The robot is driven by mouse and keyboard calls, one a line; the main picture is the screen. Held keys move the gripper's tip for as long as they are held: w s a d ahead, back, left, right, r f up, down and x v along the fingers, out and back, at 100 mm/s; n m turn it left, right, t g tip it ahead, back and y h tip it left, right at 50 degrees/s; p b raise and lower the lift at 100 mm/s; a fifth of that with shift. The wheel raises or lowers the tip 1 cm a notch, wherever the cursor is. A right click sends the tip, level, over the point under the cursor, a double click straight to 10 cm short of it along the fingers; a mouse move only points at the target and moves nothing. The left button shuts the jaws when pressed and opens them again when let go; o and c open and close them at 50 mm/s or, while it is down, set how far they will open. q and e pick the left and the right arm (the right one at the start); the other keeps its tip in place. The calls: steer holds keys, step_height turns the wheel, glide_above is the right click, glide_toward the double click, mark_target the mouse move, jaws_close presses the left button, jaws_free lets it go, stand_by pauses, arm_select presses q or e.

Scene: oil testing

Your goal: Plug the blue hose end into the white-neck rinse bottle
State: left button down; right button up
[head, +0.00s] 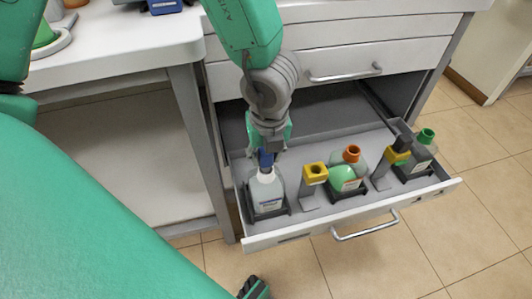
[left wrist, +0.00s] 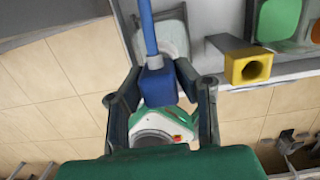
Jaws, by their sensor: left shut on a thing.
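The white-neck rinse bottle (head: 267,194) stands upright in a dark holder at the left end of the open drawer. My left gripper (head: 267,147) is directly above it, pointing down, shut on the blue hose end (head: 265,158). The blue hose end is right at the white neck; I cannot tell whether it is inside or just above it. In the left wrist view the blue hose end (left wrist: 157,85) sits between the fingers of the left gripper (left wrist: 160,95), with the blue hose rising from it. My right gripper (head: 254,288) shows only partly at the bottom edge.
The drawer (head: 300,230) also holds an orange-neck bottle (head: 348,172), a green-neck bottle (head: 424,150) and yellow-topped stands (head: 314,173). A dark piece sits on the right stand. A counter (head: 120,35) is at left. The tiled floor in front is clear.

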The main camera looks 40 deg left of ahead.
arm_select(q)
steer(key=shift+f, duration=0.2)
stand_by(0.5)
steer(key=shift+f+b, duration=0.35)
steer(key=shift+b, duration=0.1)
steer(key=shift+f+b, duration=0.35)
steer(key=shift+f, duration=0.05)
steer(key=c, duration=1.2)
jaws_free()
steer(key=shift+o, duration=0.2)
steer(key=shift+r, duration=0.1)
steer(key=r, duration=0.4)
steer(key=d+r, duration=0.1)
steer(key=r, duration=0.6)
steer(key=shift+s+d+r, duration=0.15)
steer(key=shift+s+r, duration=0.2)
steer(key=shift+s, duration=0.05)
